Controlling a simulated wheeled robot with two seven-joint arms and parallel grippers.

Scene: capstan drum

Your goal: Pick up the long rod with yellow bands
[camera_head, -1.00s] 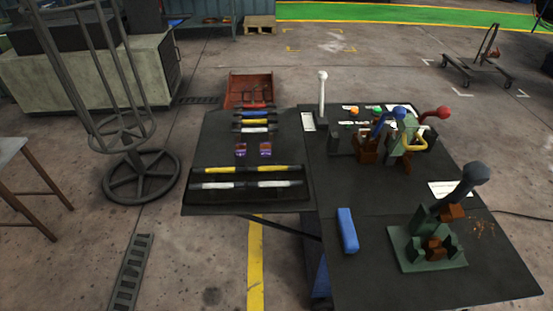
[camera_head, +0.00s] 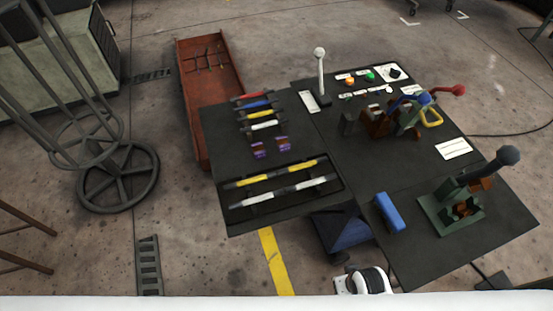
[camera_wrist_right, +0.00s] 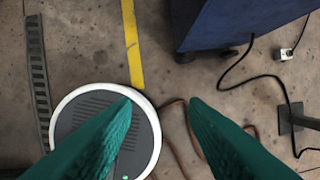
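The long rod with yellow bands (camera_head: 303,166) lies in a black tray (camera_head: 236,226) near the front of the table's left part, in the head view. It is dark with yellow stretches, and it lies behind a similar long rod with white bands (camera_head: 311,182). My right gripper (camera_wrist_right: 160,101) shows in the right wrist view as two teal fingers set apart, with only floor and my round base between and below them. It is open, empty and away from the rod. My left gripper is not in view.
Several short coloured rods (camera_head: 259,115) and purple blocks lie behind the tray. Levers, including a white-knobbed one (camera_head: 320,75), a blue block (camera_head: 389,212) and a green fixture (camera_head: 440,215) stand to the right. A red cart (camera_head: 190,110) adjoins the back left. A wheel-based rack (camera_head: 118,180) stands left.

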